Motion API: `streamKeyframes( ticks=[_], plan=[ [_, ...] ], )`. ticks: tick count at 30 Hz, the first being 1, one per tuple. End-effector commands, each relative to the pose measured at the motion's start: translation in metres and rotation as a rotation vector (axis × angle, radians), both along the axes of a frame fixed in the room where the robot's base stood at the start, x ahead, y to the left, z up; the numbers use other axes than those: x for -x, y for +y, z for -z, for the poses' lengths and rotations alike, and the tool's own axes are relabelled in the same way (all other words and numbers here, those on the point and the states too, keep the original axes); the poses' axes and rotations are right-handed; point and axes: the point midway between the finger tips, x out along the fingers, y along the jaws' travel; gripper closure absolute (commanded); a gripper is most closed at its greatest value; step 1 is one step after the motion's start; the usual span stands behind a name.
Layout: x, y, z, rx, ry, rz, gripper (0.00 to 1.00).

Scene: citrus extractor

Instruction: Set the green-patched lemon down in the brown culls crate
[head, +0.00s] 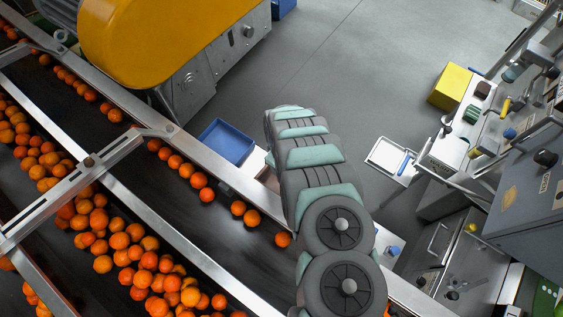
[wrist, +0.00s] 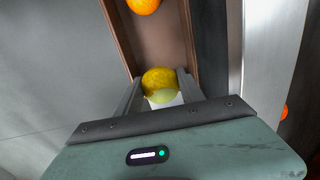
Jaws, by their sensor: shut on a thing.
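The green-patched lemon (wrist: 160,79), yellow with a paler green patch on its lower side, is in the wrist view between the two fingers of my gripper (wrist: 160,92). The gripper is shut on it. The brown culls crate (wrist: 118,38) shows beyond the fingers as a long box with brown walls. The lemon overlaps the crate's near part in the picture; I cannot tell its height over the crate floor. In the head view my arm hides the gripper and the lemon, and only a small brown bit of the crate (head: 269,178) shows beside the arm.
An orange fruit (wrist: 144,5) lies at the crate's far end. A blue tray (head: 228,141) stands near the crate. The conveyor (head: 140,190) with many oranges runs along the left, its metal rail close to the crate. Grey floor (head: 345,75) is open behind.

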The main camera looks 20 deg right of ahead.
Motion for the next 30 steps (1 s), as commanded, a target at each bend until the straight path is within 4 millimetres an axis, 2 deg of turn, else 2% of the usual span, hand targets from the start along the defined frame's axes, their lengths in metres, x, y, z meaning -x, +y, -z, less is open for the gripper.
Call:
streamKeyframes(
  ticks=[8,30],
  plan=[
    [0.004,-0.002,-0.003,0.002,-0.001,0.0,0.96],
    [0.003,-0.002,0.095,0.003,-0.001,0.001,0.96]
  ],
)
